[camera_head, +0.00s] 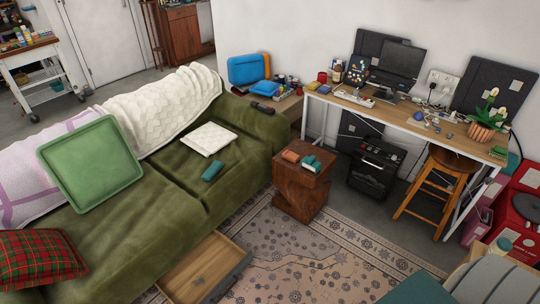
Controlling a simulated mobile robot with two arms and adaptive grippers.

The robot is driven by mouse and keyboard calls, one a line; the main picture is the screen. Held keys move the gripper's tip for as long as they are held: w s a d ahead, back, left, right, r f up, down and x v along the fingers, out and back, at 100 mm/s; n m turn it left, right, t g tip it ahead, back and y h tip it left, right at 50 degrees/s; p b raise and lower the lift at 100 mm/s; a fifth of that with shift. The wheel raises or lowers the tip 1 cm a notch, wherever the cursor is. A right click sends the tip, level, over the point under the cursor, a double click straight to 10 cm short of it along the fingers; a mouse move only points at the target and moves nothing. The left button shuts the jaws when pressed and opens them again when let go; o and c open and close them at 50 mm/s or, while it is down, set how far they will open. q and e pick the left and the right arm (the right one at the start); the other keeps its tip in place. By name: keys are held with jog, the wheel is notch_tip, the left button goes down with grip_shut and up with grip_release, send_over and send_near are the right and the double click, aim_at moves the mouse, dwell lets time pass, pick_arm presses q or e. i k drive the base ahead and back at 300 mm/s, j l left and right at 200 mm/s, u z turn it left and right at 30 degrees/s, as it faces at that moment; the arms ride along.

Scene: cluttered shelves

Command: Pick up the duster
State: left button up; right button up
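I cannot single out a duster with certainty at this size. A small teal block-like thing (213,169) lies on the green sofa (155,225). An orange-brown roll-like thing (290,156) and another teal thing (311,163) lie on top of the dark wooden side table (302,191). A small dark thing (262,107) lies on the sofa's back right end. Neither of my grippers shows in the head view.
A wooden drawer-like box (205,270) sits on the patterned rug (300,262). A stool (430,188) and black printer (376,166) stand by the desk (420,126). Open rug lies before the side table.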

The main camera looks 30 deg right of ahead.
aim_at(288, 154)
jog(key=i+l+u, duration=0.1)
jog(key=l+u, duration=0.3)
jog(key=l, duration=0.15)
jog(key=l+u, duration=0.4)
jog(key=l, duration=0.1)
